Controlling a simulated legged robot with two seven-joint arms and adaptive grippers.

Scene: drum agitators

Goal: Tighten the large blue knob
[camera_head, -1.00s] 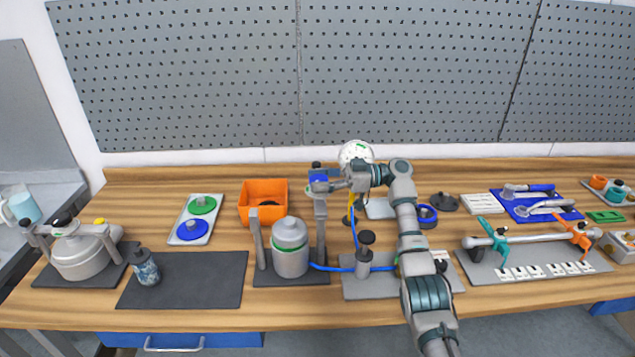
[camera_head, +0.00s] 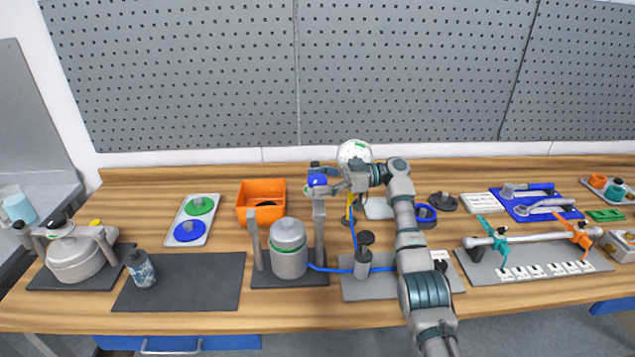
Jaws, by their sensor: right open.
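The large blue knob (camera_head: 317,180) is at the top of the grey upright post (camera_head: 319,225), on the right side of the drum stand. My right gripper (camera_head: 321,180) reaches in from the right at the height of the knob. Its fingers are open, one behind the knob and one in front of it. Whether they touch it is too small to tell. A grey drum (camera_head: 288,250) with a green ring stands left of the post. My left gripper is not in view.
A shorter grey post (camera_head: 255,243) stands left of the drum. An orange bin (camera_head: 261,199) is behind it. A blue hose (camera_head: 326,268) runs right to a pump-like device (camera_head: 363,262). A dark mat (camera_head: 210,282) lies left, with a bottle (camera_head: 142,268) on it.

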